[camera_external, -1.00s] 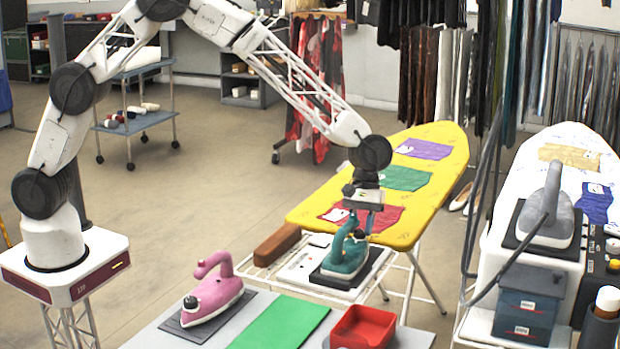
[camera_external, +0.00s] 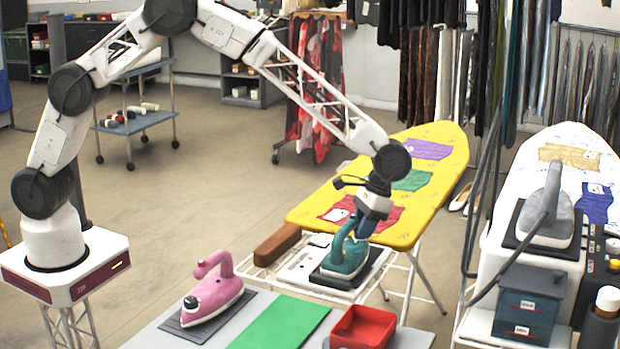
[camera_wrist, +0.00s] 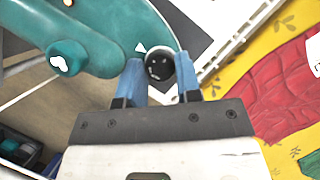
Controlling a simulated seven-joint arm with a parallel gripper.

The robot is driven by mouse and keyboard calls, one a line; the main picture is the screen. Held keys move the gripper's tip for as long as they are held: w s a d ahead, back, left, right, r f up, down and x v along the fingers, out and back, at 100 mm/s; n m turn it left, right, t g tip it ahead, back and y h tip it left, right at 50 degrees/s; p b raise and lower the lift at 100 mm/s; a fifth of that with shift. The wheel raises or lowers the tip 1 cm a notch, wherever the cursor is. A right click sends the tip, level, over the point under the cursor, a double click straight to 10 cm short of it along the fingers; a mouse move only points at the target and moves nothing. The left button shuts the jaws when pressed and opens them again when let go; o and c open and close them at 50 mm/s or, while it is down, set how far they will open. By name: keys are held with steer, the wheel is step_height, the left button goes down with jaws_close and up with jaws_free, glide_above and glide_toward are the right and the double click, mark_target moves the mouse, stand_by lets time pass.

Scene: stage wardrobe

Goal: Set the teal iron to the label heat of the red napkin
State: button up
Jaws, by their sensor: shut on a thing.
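The teal iron (camera_external: 345,256) stands on a dark pad on the rack at the near end of the yellow ironing board. In the wrist view its teal body (camera_wrist: 110,25) carries a black dial (camera_wrist: 159,67) with small white marks, and a white triangle lies beside the dial. My gripper (camera_wrist: 160,68) is shut on this dial, one blue finger on each side. The marks are too small to read. The red napkin (camera_external: 388,220) lies flat on the board behind the iron. It also shows in the wrist view (camera_wrist: 280,95), with its white label partly cut off and unreadable.
Green (camera_external: 412,180) and purple (camera_external: 428,150) cloths lie farther up the yellow board (camera_external: 440,135). A brown block (camera_external: 277,243) sits left of the teal iron. A pink iron (camera_external: 215,297), green mat (camera_external: 280,325) and red tray (camera_external: 362,326) are in front. A grey iron (camera_external: 548,210) stands right.

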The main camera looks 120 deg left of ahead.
steer(key=shift+m, duration=0.7)
steer(key=o, duration=0.9)
steer(key=shift+o, duration=0.2)
steer(key=shift+r, duration=0.1)
steer(key=v, duration=0.7)
steer(key=shift+w+r, duration=0.25)
steer(key=shift+w, duration=0.05)
steer(key=shift+g+y, duration=0.3)
